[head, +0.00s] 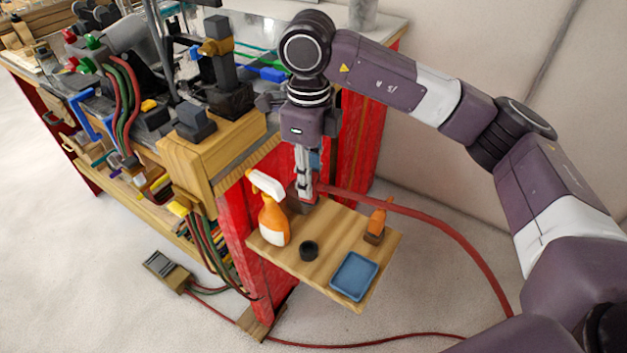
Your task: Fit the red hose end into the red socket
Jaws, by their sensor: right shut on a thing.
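My right gripper (307,190) points down at the back of the small wooden shelf and is shut on the red hose end. The fingers cover most of that end. A dull, dark block stands at the fingertips on the shelf's back edge. I cannot make out the red socket there, or whether the hose end touches or enters it. My left gripper is out of view.
A cluttered workbench (190,155) stands left. More red hose (375,340) lies on the floor.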

